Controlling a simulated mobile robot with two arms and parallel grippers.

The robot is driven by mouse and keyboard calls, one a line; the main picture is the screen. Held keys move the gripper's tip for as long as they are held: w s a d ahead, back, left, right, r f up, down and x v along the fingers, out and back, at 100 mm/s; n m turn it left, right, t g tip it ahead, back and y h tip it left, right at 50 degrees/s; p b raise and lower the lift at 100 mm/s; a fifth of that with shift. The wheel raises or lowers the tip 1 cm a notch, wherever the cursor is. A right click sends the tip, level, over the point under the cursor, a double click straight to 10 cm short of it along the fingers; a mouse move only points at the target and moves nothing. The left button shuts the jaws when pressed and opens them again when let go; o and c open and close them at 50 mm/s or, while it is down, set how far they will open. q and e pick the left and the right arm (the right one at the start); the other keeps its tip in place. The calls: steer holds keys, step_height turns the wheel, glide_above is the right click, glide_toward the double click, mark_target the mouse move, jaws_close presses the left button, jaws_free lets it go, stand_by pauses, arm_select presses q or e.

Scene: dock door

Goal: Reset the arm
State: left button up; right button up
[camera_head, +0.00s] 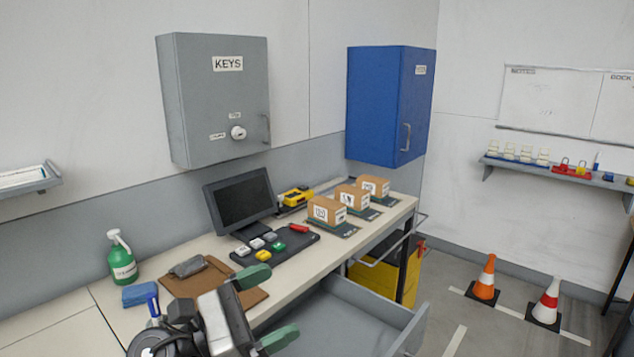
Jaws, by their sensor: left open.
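My left gripper (266,308) shows at the bottom centre of the head view, its two green-tipped fingers spread apart with nothing between them. It hovers in front of the bench, by the brown clipboard (246,297) and above the left end of the open grey drawer (365,312). The gripper body hides part of the clipboard and the bench edge. My right gripper is not in view.
The bench (70,325) carries a green spray bottle (122,261), a blue cloth (140,295), a monitor (240,203) and small cartons (327,211). A grey key cabinet (218,120) and blue cabinet (385,110) hang above. Cones (484,281) stand on the floor at right.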

arm_select(q)
steer(key=s+a+f+m+t+y, duration=0.2)
steer(key=a+f+m+t+y, duration=0.2)
steer(key=a+f+m+y, duration=0.8)
steer(key=s+a+f+m+t+y, duration=0.3)
steer(key=m+y, duration=0.5)
steer(key=m, duration=1.1)
steer(key=s+d+f+n+g+h, duration=0.1)
steer(key=s+f+n+g, duration=0.5)
steer(key=s, duration=0.4)
steer(key=s+f+n+g, duration=0.55)
steer(key=s+f, duration=0.25)
steer(key=s, duration=0.2)
step_height(320, 180, down, 29)
steer(key=m+g+b, duration=0.1)
steer(key=g+b, duration=0.1)
steer(key=b, duration=0.2)
steer(key=s+a+f+b, duration=0.1)
steer(key=s+f+b, duration=0.1)
steer(key=s+f, duration=0.6)
steer(key=s+a+f+b, duration=0.1)
steer(key=s+f+b, duration=0.1)
steer(key=s+f, duration=0.6)
step_height(320, 180, down, 5)
steer(key=shift+s+a+f+g, duration=0.1)
steer(key=shift+s+a+g, duration=0.25)
steer(key=shift+g, duration=0.1)
steer(key=shift+m, duration=0.25)
